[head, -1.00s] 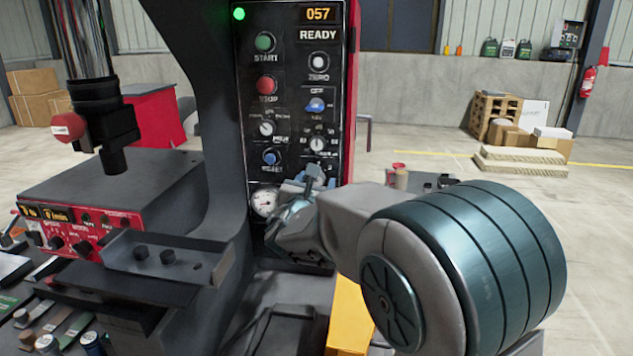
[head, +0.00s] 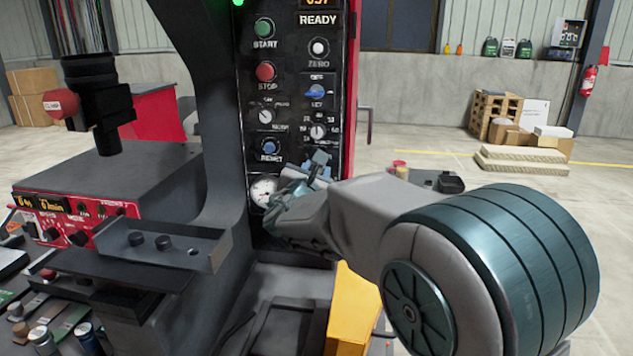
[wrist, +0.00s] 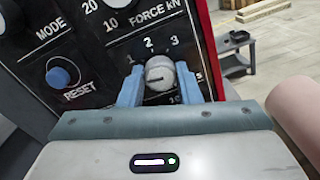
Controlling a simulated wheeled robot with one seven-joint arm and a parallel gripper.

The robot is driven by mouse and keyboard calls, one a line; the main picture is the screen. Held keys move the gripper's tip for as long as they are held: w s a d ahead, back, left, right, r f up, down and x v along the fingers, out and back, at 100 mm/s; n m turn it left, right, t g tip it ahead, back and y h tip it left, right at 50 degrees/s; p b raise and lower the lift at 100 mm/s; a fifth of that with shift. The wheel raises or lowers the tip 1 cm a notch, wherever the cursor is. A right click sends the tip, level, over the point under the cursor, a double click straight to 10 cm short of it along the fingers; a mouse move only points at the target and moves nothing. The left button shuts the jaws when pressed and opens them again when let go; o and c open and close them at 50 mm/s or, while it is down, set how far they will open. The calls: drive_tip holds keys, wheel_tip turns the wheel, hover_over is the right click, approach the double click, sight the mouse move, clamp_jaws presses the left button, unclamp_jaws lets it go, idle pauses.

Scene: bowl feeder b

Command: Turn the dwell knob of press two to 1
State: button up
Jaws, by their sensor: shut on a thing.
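A grey round knob (wrist: 160,72) stands on the black control panel, with numbers 1, 2 and 3 around its top and a 10 at lower right. Its dark pointer line points to the left, slightly below the 1. Its name label is hidden. My gripper (wrist: 159,88) is shut on this knob, one blue finger on each side. In the head view my gripper (head: 318,162) is at the lower right of the press panel (head: 293,105), and hides the knob there. No press number is readable.
The blue RESET knob (wrist: 62,74) and the MODE knob (wrist: 10,18) are left of my gripper. The FORCE kN knob (head: 317,131) is above it. A gauge (head: 264,190) is close to its left. A red-fronted box (head: 75,225) with dials stands further left.

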drive_tip(key=m+b, duration=0.7)
drive_tip(key=b, duration=0.3)
drive_tip(key=shift+b, duration=0.35)
drive_tip(key=o, duration=1)
drive_tip(key=shift+c, duration=0.2)
drive_tip(key=v, duration=1.3)
drive_tip(key=shift+s+r, duration=0.2)
drive_tip(key=shift+s, duration=0.2)
